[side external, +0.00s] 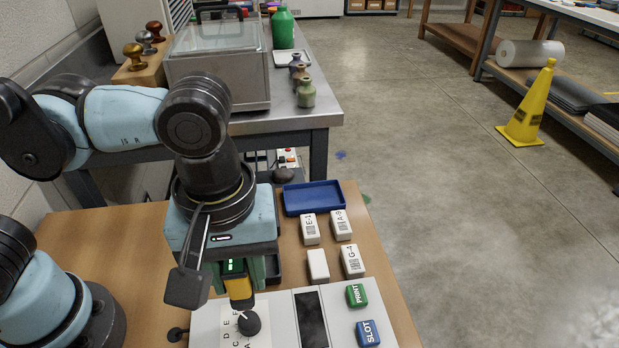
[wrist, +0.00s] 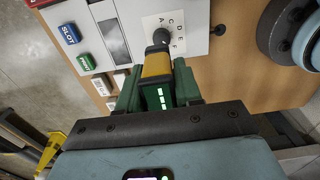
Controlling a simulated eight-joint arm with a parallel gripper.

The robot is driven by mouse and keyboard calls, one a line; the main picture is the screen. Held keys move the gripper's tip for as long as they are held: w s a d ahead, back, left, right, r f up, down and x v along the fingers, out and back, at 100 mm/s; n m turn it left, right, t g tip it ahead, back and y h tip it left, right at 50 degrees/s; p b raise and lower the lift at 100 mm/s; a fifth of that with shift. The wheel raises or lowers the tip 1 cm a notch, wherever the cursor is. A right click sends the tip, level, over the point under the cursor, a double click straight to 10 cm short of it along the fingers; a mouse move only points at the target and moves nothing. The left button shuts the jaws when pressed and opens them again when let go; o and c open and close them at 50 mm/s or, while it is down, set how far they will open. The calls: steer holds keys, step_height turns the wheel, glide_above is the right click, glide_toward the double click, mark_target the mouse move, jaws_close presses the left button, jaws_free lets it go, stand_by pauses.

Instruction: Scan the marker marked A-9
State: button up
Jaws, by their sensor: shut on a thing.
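The marker marked A-9 (side external: 341,225) is a white block with a barcode, lying on the wooden table in the side external view, right of the marker marked E-1 (side external: 310,229). My gripper (side external: 238,272) is shut on a yellow and dark handheld device (side external: 240,291) with a lit green display; the device also shows in the wrist view (wrist: 156,66). It hangs left of the markers, its yellow end close to the console's black knob (side external: 249,322). I cannot tell whether they touch. The marker marked G-4 (side external: 352,261) and a white block without a visible label (side external: 318,265) lie nearer the console.
The console (side external: 281,318) has a dark screen (side external: 311,320), a green PRINT button (side external: 357,295) and a blue SLOT button (side external: 367,333). A blue tray (side external: 313,198) lies behind the markers. A metal bench with bottles stands behind; open floor lies right.

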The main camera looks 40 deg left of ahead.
steer(key=w+d, duration=0.2)
steer(key=w, duration=1.1)
steer(key=w+a+f, duration=0.1)
steer(key=w, duration=0.5)
steer(key=w+a+f, duration=0.2)
steer(key=w, duration=0.4)
steer(key=shift+d+f, duration=0.15)
steer(key=shift+f, duration=2.5)
steer(key=shift+f, duration=0.6)
steer(key=shift+r, duration=0.1)
step_height(320, 180, up, 7)
